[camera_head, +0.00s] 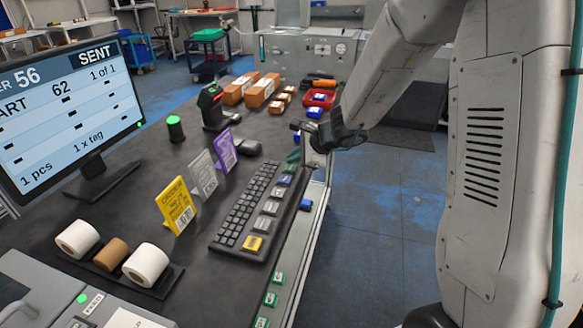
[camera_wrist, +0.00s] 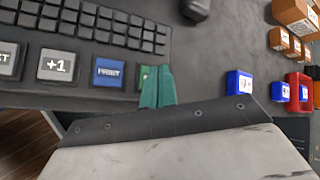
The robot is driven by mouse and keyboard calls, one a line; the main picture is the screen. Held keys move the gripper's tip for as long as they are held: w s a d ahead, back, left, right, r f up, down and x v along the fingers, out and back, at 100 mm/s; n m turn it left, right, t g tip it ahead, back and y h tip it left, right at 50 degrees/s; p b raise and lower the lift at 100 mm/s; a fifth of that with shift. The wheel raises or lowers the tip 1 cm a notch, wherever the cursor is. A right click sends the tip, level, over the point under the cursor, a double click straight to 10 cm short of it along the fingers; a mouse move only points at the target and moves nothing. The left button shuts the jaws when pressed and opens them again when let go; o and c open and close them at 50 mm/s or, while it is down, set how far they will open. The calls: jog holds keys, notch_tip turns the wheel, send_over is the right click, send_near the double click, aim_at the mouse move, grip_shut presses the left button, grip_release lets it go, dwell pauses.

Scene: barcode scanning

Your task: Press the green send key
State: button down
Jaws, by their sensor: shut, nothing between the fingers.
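The green key (camera_wrist: 146,78) shows in the wrist view at the end of the key row, right of the blue PRINT key (camera_wrist: 109,73). My fingers partly cover it, and its label is not readable. My gripper (camera_wrist: 158,82) is shut and empty, its teal fingertips at the green key's right side. I cannot tell whether they touch it. In the head view my gripper (camera_head: 293,156) is low over the far end of the keyboard (camera_head: 240,212). The monitor (camera_head: 70,100) reads SENT, 1 of 1, 1 pcs, 1 x tag.
A mouse (camera_head: 247,148) lies beside the keyboard. Yellow, grey and purple cards stand left of it, the yellow card (camera_head: 176,206) nearest. A scanner (camera_head: 213,108), brown boxes (camera_head: 261,92) and a red bin (camera_head: 319,98) are farther back. Open floor lies right of the desk.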

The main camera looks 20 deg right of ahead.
aim_at(294, 168)
jog(key=shift+r, duration=0.3)
jog(key=shift+r, duration=2.4)
